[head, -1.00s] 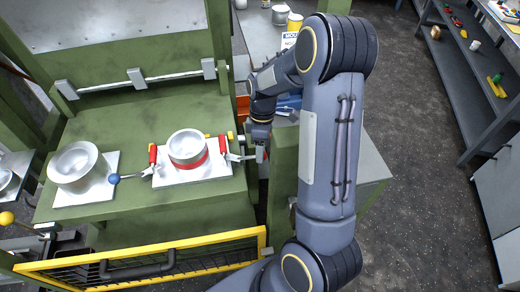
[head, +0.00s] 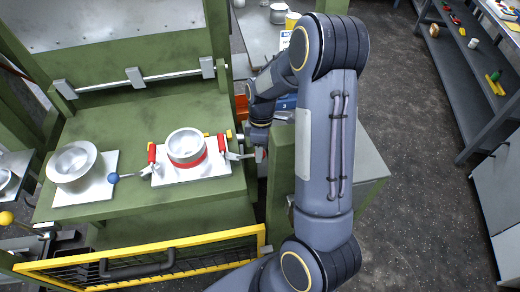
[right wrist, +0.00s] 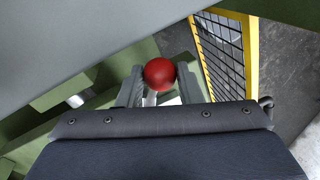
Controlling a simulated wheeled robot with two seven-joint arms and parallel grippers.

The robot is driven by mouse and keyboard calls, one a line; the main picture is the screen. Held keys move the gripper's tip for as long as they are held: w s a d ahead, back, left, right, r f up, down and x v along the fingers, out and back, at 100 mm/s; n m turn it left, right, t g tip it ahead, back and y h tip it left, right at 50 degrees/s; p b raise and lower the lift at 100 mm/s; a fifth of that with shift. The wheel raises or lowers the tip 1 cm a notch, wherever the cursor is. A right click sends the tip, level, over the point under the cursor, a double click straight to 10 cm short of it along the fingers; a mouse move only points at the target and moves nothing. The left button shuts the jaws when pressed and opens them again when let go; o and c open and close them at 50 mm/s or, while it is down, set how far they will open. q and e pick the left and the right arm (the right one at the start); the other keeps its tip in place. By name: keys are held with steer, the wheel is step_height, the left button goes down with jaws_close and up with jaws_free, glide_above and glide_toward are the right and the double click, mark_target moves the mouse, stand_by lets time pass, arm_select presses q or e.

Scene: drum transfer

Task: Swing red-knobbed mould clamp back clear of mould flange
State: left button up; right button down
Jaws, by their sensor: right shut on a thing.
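The red knob (head: 259,155) of the mould clamp shows just right of the press bed, partly hidden by my right gripper (head: 261,143). In the right wrist view the red knob (right wrist: 160,74) sits between the two fingers of my right gripper (right wrist: 158,88), which is shut on it. The clamp's metal arm (head: 238,156) runs left from the knob to the mould's right side. The mould (head: 187,147), a silver cup with a red band, stands on a pale plate (head: 206,171). My left gripper is not in view.
A second silver bowl (head: 74,164) stands on another plate at the left. A yellow-framed mesh guard (head: 140,262) crosses the front. A green cabinet (head: 365,172) stands right of the press, partly behind my right arm.

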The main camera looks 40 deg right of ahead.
steer(key=shift+s+a+r+m+t+y+b, duration=0.1)
steer(key=shift+a+m+t+b, duration=0.25)
steer(key=shift+a+m, duration=1.3)
steer(key=shift+s+a+f+m+t+y+b, duration=0.25)
steer(key=shift+a+m, duration=0.75)
steer(key=shift+m, duration=1.35)
steer(key=shift+a+r+m+t+h+b, duration=0.1)
steer(key=shift+a+r+m+t+b, duration=0.3)
steer(key=shift+a+m, duration=1.25)
steer(key=shift+d+f+m, duration=0.15)
steer(key=shift+d+m, duration=0.2)
steer(key=shift+m, duration=0.1)
steer(key=c, duration=1)
jaws_free()
steer(key=shift+c, duration=0.2)
step_height(320, 180, up, 8)
steer(key=d, duration=0.1)
steer(key=shift+s+d+f, duration=0.15)
steer(key=shift+s+f, duration=0.05)
steer(key=shift+s, duration=0.05)
